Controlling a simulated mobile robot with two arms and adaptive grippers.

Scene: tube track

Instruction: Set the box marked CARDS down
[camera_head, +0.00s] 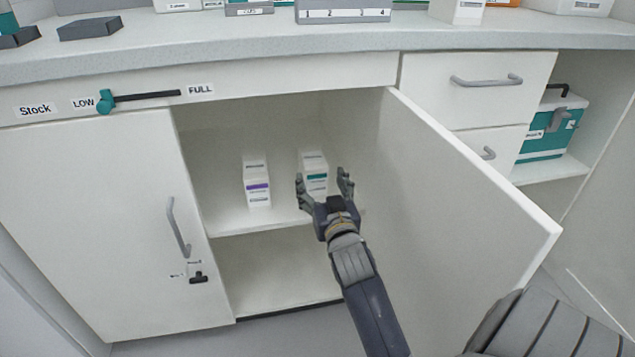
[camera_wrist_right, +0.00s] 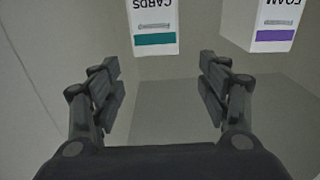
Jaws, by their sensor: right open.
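The CARDS box (camera_head: 315,180), white with a teal band, stands upright on the cabinet shelf (camera_head: 225,221). My right gripper (camera_head: 325,179) is open in front of it, and its fingers hide part of the box and shelf. In the right wrist view, the CARDS box (camera_wrist_right: 154,27) appears upside down beyond the gap between the open fingers (camera_wrist_right: 160,62), with a clear space on both sides. Nothing is held. The box's lower end is outside that view. My left gripper is not in view.
The FOAM box (camera_head: 257,184), with a purple band, stands to the left on the same shelf; it also shows in the right wrist view (camera_wrist_right: 276,25). The open cabinet door (camera_head: 450,190) stands to the right of my arm. The countertop (camera_head: 250,40) is above.

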